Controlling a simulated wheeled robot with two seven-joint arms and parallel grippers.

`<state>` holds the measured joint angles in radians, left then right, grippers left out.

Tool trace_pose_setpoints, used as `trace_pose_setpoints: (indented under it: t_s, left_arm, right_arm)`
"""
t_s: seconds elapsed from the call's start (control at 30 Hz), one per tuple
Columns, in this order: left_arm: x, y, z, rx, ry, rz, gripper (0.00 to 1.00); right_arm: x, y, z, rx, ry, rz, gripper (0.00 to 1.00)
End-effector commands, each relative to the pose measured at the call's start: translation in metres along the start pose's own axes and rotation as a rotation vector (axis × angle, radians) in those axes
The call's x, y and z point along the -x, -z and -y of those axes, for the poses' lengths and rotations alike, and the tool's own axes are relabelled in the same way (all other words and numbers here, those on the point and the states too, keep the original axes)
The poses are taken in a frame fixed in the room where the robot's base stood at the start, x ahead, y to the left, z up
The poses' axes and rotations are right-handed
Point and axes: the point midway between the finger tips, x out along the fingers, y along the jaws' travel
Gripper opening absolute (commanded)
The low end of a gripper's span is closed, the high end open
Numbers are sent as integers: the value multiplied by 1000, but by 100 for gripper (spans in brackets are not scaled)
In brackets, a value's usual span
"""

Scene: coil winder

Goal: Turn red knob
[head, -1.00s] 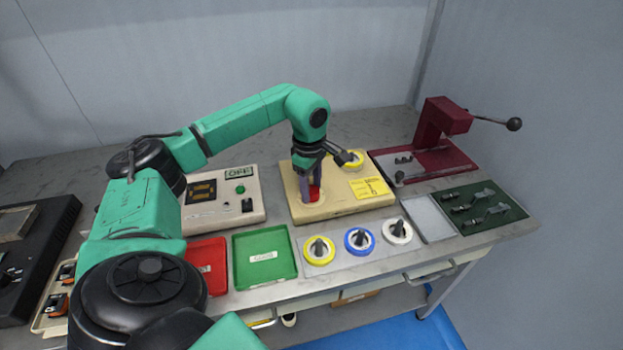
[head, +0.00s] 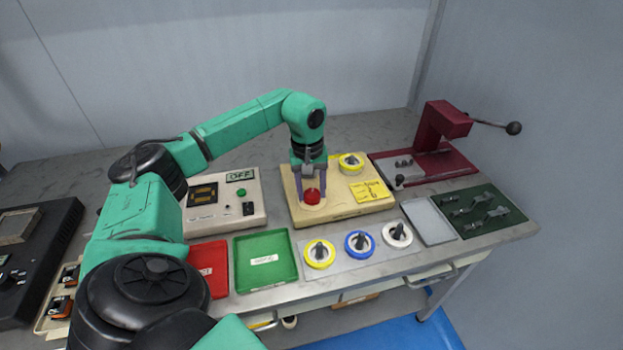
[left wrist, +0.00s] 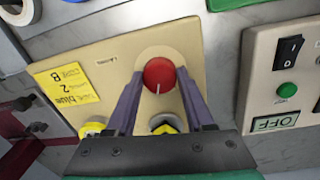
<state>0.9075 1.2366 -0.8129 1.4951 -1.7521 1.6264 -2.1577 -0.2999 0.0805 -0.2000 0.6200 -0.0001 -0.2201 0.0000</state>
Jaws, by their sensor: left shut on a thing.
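The red knob (head: 312,196) is a round red dial on the beige winder base (head: 345,206). In the left wrist view the red knob (left wrist: 159,76) has a white pointer line that points toward the gripper's palm. My left gripper (head: 311,191) comes straight down over the knob, one purple finger on each side. In the left wrist view my left gripper (left wrist: 158,84) has its fingertips against the knob's two sides, shut on it. My right gripper is not in view.
A yellow-ringed spool (head: 351,163) and a yellow note (head: 371,191) are on the same base. An OFF control box (head: 222,208) stands left, a dark red press (head: 440,140) right. Red (head: 219,290) and green trays (head: 250,285) and several colored spools lie in front.

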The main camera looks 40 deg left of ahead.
Motion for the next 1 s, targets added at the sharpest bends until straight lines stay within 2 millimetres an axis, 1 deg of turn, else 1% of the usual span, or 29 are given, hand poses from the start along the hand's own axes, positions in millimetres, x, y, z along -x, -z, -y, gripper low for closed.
trace_pose_setpoints:
  t_s: [0.1,0.3,0.5,0.87,0.9,0.93,0.97,1.0]
  left_arm:
    - [1,0,-1,-67,-5,2,0]
    - [1,1,-1,-145,-4,7,0]
    - [1,1,-1,-175,-4,9,0]
    - [1,0,0,-178,-3,9,0]
    - [1,0,0,-177,-3,9,64]
    - [1,0,0,-177,-3,9,76]
    - [1,0,0,-177,-3,9,83]
    - [1,0,0,-177,-2,10,83]
  right_arm:
    - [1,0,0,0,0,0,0]
    - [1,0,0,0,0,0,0]
    - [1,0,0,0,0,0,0]
    - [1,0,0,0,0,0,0]
    - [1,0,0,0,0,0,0]
    - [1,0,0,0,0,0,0]
    - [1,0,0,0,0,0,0]
    - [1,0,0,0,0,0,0]
